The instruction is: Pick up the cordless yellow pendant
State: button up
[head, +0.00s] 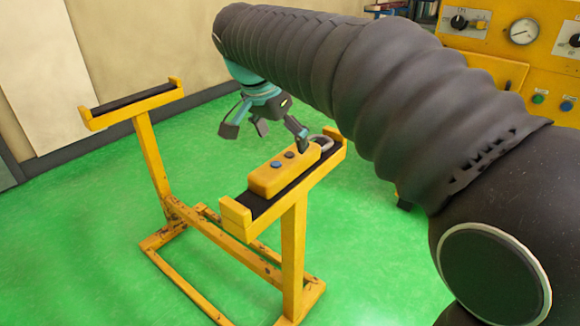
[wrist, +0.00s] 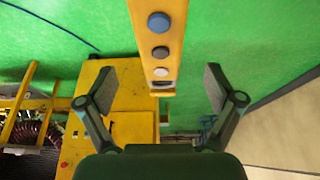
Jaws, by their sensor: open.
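The yellow pendant (head: 284,173) is a long box with a blue button and a dark one. It lies along the black-padded top of the nearer yellow stand (head: 295,235), a grey loop at its far end. In the wrist view the pendant (wrist: 170,32) comes in from the top edge with blue, dark and pale buttons. My gripper (head: 265,138) is open and empty, close above and to the left of the pendant in the head view. In the wrist view my gripper (wrist: 159,88) has its fingers apart on either side of the pendant's lower end; contact is not visible.
A second padded arm (head: 130,106) of the yellow frame rises at the left. A yellow control panel (head: 520,60) with gauge and knobs stands at the right. Copper windings (wrist: 32,130) show at the wrist view's lower left. Green floor (head: 90,220) is open around the frame.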

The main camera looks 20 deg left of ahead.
aim_at(288, 157)
jog(key=shift+x, duration=3.3)
jog(key=shift+s+a, duration=0.1)
jog(key=c, duration=1.7)
